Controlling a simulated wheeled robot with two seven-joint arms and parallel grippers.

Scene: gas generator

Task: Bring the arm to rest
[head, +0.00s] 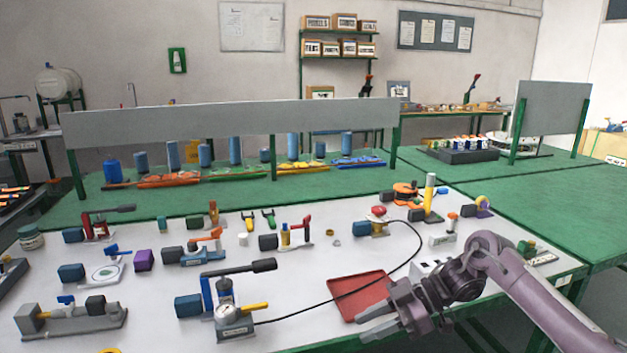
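My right arm (540,295) comes in from the lower right corner and reaches over the front right part of the white worktop (310,270). Its gripper (363,324) points left, just in front of the red tray (358,294). The two fingers look spread apart, with nothing seen between them. I cannot tell how high the gripper is above the worktop. My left arm and gripper are not in view.
A gauge device (233,320) with a black hose stands left of the gripper. Several valves and fittings, such as a grey clamp (75,318), cover the left and back of the worktop. A green table (540,205) with a grey panel (235,125) lies behind.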

